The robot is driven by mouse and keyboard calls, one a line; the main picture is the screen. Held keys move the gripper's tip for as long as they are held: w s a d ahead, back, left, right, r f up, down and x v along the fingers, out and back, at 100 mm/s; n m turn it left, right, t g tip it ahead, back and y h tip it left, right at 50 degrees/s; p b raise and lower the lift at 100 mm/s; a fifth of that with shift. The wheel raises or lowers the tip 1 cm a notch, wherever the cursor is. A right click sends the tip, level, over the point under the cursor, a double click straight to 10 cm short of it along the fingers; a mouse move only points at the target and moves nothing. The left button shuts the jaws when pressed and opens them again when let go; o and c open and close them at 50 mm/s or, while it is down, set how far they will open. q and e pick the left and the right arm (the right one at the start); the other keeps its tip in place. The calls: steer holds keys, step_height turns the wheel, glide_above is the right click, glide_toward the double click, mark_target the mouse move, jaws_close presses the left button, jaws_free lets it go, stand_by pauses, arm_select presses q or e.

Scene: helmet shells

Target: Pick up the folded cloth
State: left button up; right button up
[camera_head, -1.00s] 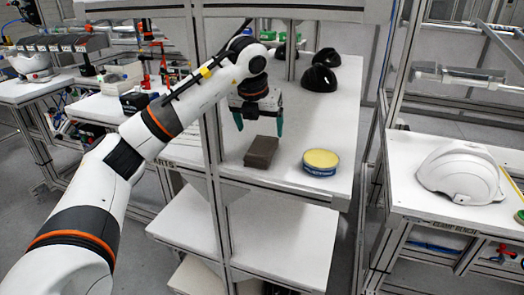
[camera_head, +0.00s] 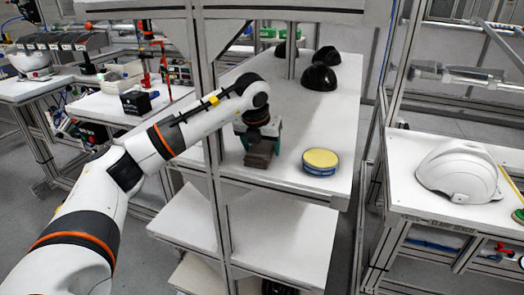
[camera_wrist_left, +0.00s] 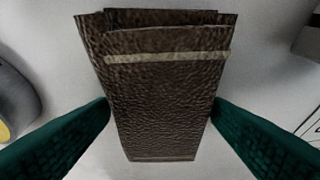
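The folded cloth (camera_head: 260,158) is a dark brown, block-like bundle on the white shelf. In the left wrist view the cloth (camera_wrist_left: 160,95) has a leathery texture, layered edges and a pale band across its upper part. My left gripper (camera_head: 262,146) is lowered over the cloth, pointing down. In the left wrist view its teal fingers (camera_wrist_left: 161,110) stand open on either side of the cloth, close to its sides; I cannot tell whether either touches. The fingers hide part of the cloth in the head view. My right gripper is not in view.
A round tin with a yellow top (camera_head: 320,161) stands just right of the cloth. Black helmet shells (camera_head: 319,77) lie farther back on the shelf. A metal frame post (camera_head: 213,140) stands left of the gripper. A white helmet (camera_head: 459,172) sits on the right bench.

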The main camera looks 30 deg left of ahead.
mark_target(264, 143)
arm_select(q)
steer(key=c, duration=0.7)
steer(key=shift+o, duration=0.2)
steer(key=shift+r, duration=0.15)
steer(key=shift+r, duration=0.55)
step_height(264, 143, up, 2)
steer(key=shift+r+b, duration=0.25)
steer(key=shift+b, duration=0.05)
steer(key=s+d+b, duration=0.2)
steer(key=s, duration=0.6)
steer(key=s+d+b, duration=0.1)
steer(key=s+d, duration=0.2)
steer(key=s, duration=0.6)
steer(key=shift+s+f+b, duration=0.15)
steer(key=shift+b, duration=0.25)
steer(key=shift+d, duration=0.1)
